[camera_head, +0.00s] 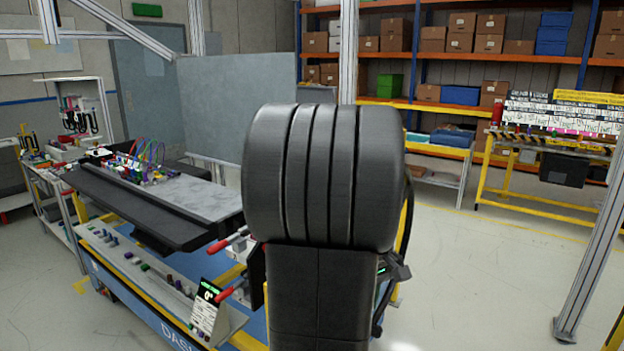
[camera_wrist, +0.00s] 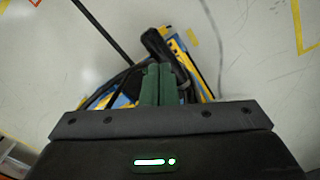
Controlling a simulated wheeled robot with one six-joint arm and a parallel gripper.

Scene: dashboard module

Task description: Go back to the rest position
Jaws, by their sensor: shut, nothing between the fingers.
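My gripper (camera_wrist: 159,76) shows in the wrist view as two green fingers side by side, closed together with nothing between them. It points down over the pale floor and a blue and yellow structure. In the head view my dark arm fills the middle and hides most of the gripper. Only a dark part with a small green light shows at the arm's right edge. The dashboard module (camera_head: 165,220) lies on the workbench at the left, apart from my gripper, with coloured connectors and looped cables (camera_head: 140,165) on it.
The blue and yellow workbench (camera_head: 130,295) has red-handled tools (camera_head: 228,240) and a small display sign (camera_head: 207,308) near my arm. Shelves with boxes (camera_head: 460,42) and a yellow rack (camera_head: 540,200) stand behind. A metal post (camera_head: 595,250) stands at the right. Floor between is clear.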

